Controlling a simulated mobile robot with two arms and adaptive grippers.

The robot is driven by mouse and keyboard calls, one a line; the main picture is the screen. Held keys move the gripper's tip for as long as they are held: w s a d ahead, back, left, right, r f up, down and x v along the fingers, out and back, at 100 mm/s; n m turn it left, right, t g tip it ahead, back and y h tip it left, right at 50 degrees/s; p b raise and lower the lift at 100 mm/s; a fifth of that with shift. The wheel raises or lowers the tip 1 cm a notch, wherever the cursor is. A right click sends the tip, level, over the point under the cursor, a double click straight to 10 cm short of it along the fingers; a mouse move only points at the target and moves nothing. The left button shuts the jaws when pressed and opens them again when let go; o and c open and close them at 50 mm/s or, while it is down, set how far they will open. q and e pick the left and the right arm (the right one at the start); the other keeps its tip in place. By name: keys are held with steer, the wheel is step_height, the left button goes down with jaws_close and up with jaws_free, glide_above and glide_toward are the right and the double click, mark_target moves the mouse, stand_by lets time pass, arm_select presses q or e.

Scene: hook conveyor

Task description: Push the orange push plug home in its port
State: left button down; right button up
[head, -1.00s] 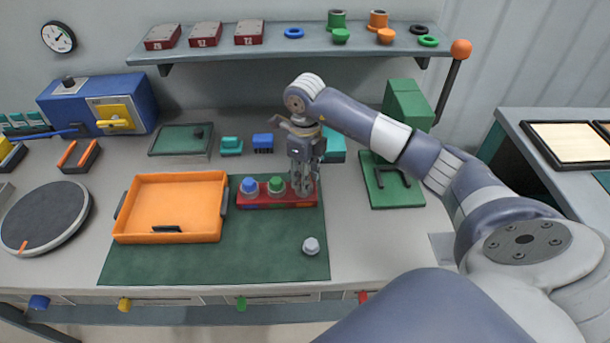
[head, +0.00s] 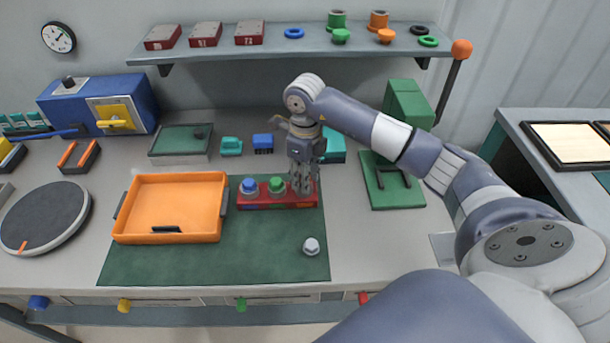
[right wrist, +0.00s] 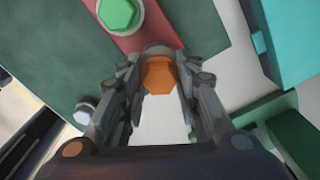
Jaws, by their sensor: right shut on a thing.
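The red port block (head: 262,199) lies on the green mat, with a blue plug (head: 249,186) at its left and a green plug (head: 276,185) in its middle. The green plug also shows in the right wrist view (right wrist: 118,12). My right gripper (head: 303,188) points down over the block's right end. In the right wrist view the orange push plug (right wrist: 159,75) is between the fingers, which are shut on it. It sits at the end of the red block, over a grey round part; how deep it sits I cannot tell. In the head view the fingers hide it. My left gripper is not in view.
An orange tray (head: 128,213) stands left of the block. A grey hexagonal piece (head: 311,246) lies on the mat (head: 210,263) in front. A teal block (head: 335,150) and a green stand (head: 394,190) are behind and right of my gripper.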

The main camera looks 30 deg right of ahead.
steer(key=shift+f, duration=0.35)
steer(key=o, duration=0.9)
steer(key=shift+o, duration=0.2)
steer(key=shift+r, duration=0.15)
step_height(320, 180, up, 12)
